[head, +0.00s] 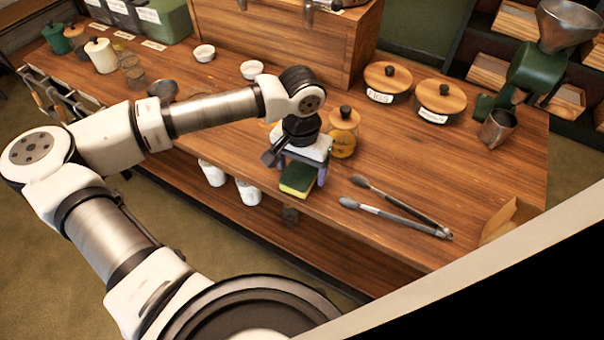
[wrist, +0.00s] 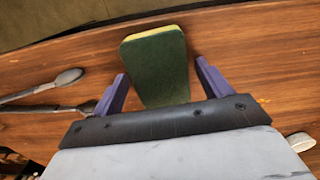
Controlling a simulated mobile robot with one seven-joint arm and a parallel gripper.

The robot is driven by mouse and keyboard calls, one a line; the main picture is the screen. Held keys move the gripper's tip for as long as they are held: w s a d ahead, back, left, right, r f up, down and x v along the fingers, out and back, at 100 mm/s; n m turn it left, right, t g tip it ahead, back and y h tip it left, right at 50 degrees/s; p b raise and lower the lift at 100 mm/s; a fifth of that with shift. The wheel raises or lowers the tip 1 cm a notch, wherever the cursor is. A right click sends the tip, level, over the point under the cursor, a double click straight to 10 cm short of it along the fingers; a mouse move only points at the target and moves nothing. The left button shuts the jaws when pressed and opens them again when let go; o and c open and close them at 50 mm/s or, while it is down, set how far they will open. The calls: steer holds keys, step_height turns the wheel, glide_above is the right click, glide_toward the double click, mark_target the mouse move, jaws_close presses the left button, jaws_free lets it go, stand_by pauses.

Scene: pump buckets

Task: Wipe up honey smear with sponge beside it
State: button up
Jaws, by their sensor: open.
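The sponge (head: 298,179), green on top with a yellow side, lies on the wooden counter near its front edge. In the wrist view the sponge (wrist: 157,66) is between the two purple fingers, with a gap on each side. My gripper (head: 304,172) is open above the counter, pointing down over the sponge. It also shows in the wrist view (wrist: 158,88). No clear honey smear shows; small orange specks (wrist: 262,99) lie on the wood right of the gripper in the wrist view.
Tongs (head: 397,210) lie right of the sponge. A honey-coloured jar (head: 343,135) stands close behind my gripper. Wooden-lidded canisters (head: 440,100) and a metal cup (head: 496,128) stand at the back right. White cups (head: 248,192) sit below the counter's front edge.

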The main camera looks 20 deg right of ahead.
steer(key=c, duration=0.8)
steer(key=shift+r+p, duration=1.05)
steer(key=shift+r, duration=1.45)
steer(key=shift+c, duration=0.2)
